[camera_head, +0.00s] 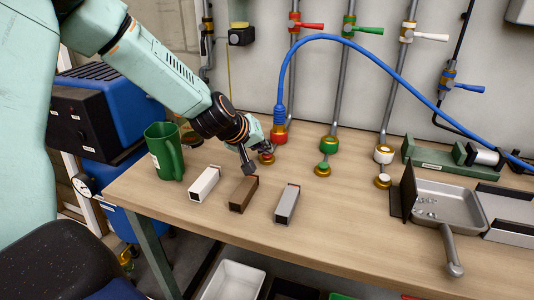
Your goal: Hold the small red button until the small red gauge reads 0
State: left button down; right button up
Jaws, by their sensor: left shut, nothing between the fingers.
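A small red button (267,159) with a brass base sits on the table at the foot of the red-valve pipe. My left gripper (257,160) is shut and empty, just left of this button and partly over it. Whether a finger touches or presses it cannot be told. A small round white-faced dial (83,186) shows at the left, below the table's level; its reading is too small to tell. I cannot make out a small red gauge. My right gripper is not in view.
Similar green (322,170) and white (383,181) buttons stand to the right. White (205,184), brown (243,194) and grey (287,204) blocks lie in front of the gripper. A green mug (165,152) stands left; a metal pan (448,207) lies right. A blue hose (345,40) arches behind.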

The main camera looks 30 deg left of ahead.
aim_at(265, 156)
pick_arm(q)
jog(key=shift+r, duration=0.1)
dwell(0.7)
jog(key=shift+r+p, duration=0.8)
jog(key=shift+p, duration=0.1)
jog(key=shift+r+p, duration=0.55)
jog(key=shift+p, duration=0.05)
notch_tip(265, 156, up, 4)
jog(key=p, duration=0.4)
jog(key=shift+f, duration=0.1)
